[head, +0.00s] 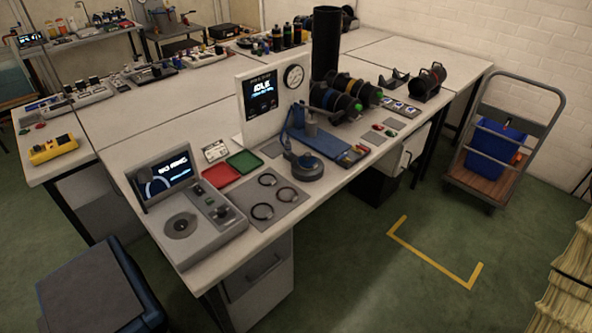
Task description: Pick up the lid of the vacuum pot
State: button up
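My gripper is not in view.
Three dark rings lie on a grey mat (281,217) beside the vessel. Red (220,175) and green (244,162) trays, a gauge panel (262,106) and a grey console (181,205) stand left. The green floor (350,265) in front is mostly clear.

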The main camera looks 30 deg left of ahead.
aim_at(306, 161)
jog(key=u, duration=1.25)
